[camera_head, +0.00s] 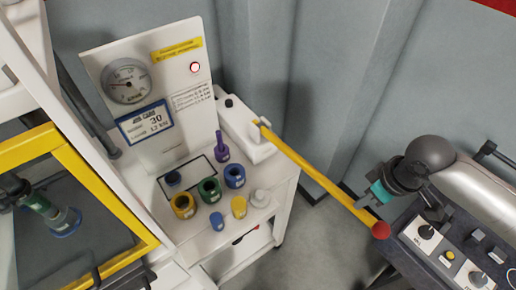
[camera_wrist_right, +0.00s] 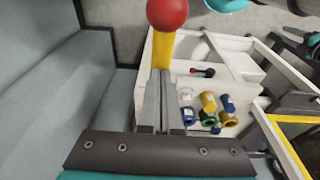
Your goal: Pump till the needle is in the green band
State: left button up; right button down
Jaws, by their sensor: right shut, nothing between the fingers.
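The pressure gauge (camera_head: 127,82) is a round dial on the upright white panel (camera_head: 165,145) in the head view. Its needle is too small to read against any coloured band. The pump (camera_head: 240,130) is a white unit on the bench, with a long yellow lever (camera_head: 315,178) slanting down to the right. A red ball (camera_head: 380,230) caps the lever's free end; it also shows in the right wrist view (camera_wrist_right: 167,14). My right gripper (camera_head: 363,201) is by the lever near the ball. Its fingers (camera_wrist_right: 160,80) are shut and empty, overlapping the lever in view.
Several coloured fittings, including a purple one (camera_head: 221,148), stand on the white bench (camera_head: 200,245). A yellow-framed enclosure (camera_head: 110,195) stands at left. A dark control console (camera_head: 450,250) is at lower right. Grey walls (camera_head: 330,80) close the back.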

aim_at(361, 210)
notch_tip(361, 210, down, 11)
jog(key=b, duration=0.4)
jog(key=shift+s+f+b, duration=0.2)
jog(key=shift+s+b, duration=0.05)
jog(key=shift+b, duration=0.05)
jog(key=shift+d, duration=0.15)
notch_tip(361, 210, up, 6)
jog(key=p, duration=0.6)
jog(key=shift+w+f, duration=0.15)
jog(key=r, duration=0.8)
jog(key=shift+w+a, duration=0.15)
jog(key=shift+a, duration=0.05)
jog(key=shift+f, duration=0.15)
